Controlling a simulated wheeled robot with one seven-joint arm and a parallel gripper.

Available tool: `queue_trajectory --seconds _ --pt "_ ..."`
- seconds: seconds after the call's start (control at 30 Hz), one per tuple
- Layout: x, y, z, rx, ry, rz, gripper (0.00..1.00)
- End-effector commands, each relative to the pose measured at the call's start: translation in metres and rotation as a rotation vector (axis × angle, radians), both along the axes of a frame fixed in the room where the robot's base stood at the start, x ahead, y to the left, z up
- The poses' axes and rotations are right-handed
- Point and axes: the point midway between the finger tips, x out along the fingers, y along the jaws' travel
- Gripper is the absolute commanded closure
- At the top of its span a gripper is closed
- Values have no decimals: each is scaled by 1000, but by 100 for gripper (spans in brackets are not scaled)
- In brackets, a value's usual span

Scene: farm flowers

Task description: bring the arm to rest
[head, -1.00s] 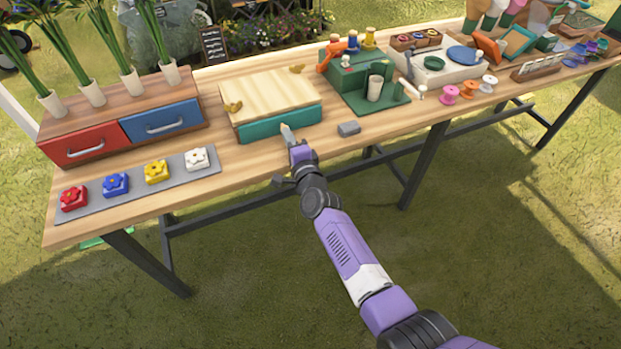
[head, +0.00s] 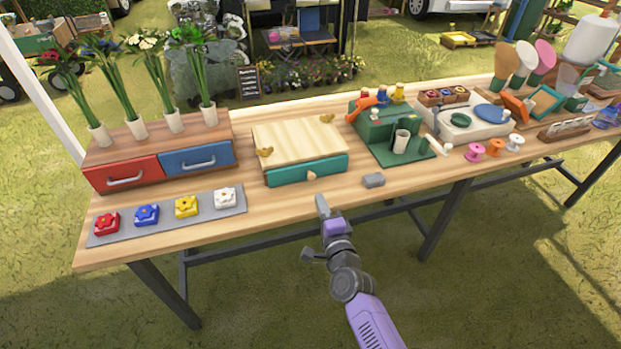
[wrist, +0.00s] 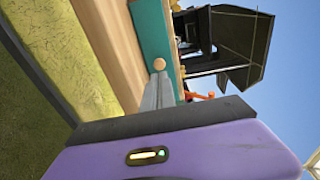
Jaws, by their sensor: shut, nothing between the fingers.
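My gripper (head: 322,204) is on the end of my purple arm, at the front edge of the wooden table (head: 228,230) in the head view. Its fingers are together and empty, pointing toward the teal drawer (head: 285,175) of the light wooden box (head: 300,140). In the wrist view the closed fingers (wrist: 158,82) point at the drawer's round wooden knob (wrist: 159,64). In the head view the fingertips are apart from this knob (head: 311,175), and the drawer looks shut.
A grey strip (head: 160,228) with several coloured flower blocks lies at left, before a chest with a red drawer (head: 124,176) and a blue drawer (head: 198,158). A green stand (head: 408,152) is at right. Grass in front is clear.

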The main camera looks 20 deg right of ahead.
Motion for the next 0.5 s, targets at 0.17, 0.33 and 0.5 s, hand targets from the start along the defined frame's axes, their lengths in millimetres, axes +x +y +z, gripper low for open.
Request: queue_trajectory --seconds 0.17,0.33,0.5 --pt "-3 0 0 0 -1 -1 100" --pt "-2 0 1 -70 0 2 100" --pt "-10 2 47 -316 -80 10 100"
